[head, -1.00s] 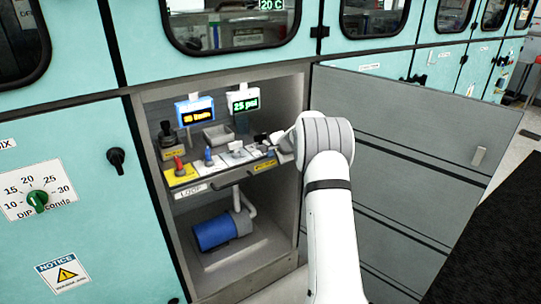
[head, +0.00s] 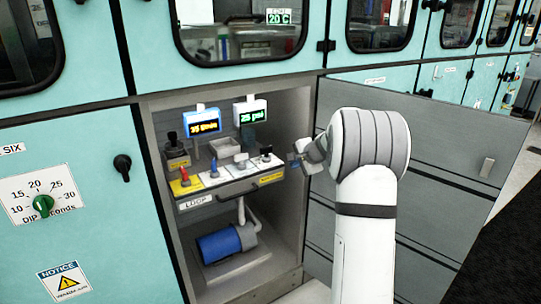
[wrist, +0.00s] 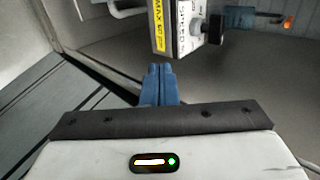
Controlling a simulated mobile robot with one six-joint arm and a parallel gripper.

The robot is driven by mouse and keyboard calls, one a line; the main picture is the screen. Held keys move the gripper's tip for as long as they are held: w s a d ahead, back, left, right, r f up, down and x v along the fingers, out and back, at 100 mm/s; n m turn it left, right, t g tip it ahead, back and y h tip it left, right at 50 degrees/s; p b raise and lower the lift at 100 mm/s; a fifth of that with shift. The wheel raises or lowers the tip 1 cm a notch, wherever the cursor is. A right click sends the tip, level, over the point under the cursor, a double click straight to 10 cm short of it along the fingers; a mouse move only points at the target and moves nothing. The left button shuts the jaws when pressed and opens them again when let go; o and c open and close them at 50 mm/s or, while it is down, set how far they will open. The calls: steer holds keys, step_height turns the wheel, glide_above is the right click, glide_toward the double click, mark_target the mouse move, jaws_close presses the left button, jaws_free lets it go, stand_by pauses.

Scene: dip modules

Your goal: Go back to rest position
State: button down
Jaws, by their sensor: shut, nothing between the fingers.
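My gripper (head: 294,161) is in front of the open cabinet at its right side, just right of the small control shelf (head: 231,190). In the wrist view the blue fingers of my gripper (wrist: 158,76) are together with nothing between them. The end of the shelf (wrist: 176,30), with a yellow label and a black knob, is just beyond the fingertips. The fingertips look apart from it. My white arm covers part of the open cabinet door.
The open grey door (head: 440,150) stands to the right, close behind my arm. The shelf carries a red lever (head: 185,174) and other controls. Two displays (head: 202,122) hang above. A blue motor (head: 218,244) sits below. A green dial (head: 43,205) is at left.

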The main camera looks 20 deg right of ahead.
steer(key=s+a+r+n+g+p, duration=0.3)
steer(key=s+a+r+n+p, duration=0.4)
steer(key=s+a+r+p, duration=0.65)
steer(key=s+a+r+n+g+p, duration=0.1)
steer(key=s+a+r+n+p, duration=0.1)
steer(key=s, duration=0.7)
steer(key=s+a+r+n+g+h+p, duration=0.1)
steer(key=s+a+r+n+p, duration=0.1)
steer(key=s, duration=0.8)
steer(key=s+a+r+n+g+h+p, duration=0.1)
steer(key=s+r+n+p, duration=0.3)
steer(key=s, duration=0.5)
step_height(320, 180, up, 3)
steer(key=shift+s+a+f+g+p, duration=0.1)
steer(key=shift+s+a+g+p, duration=0.2)
steer(key=shift+a+p, duration=0.25)
steer(key=shift+w+d, duration=0.1)
steer(key=shift+d, duration=0.05)
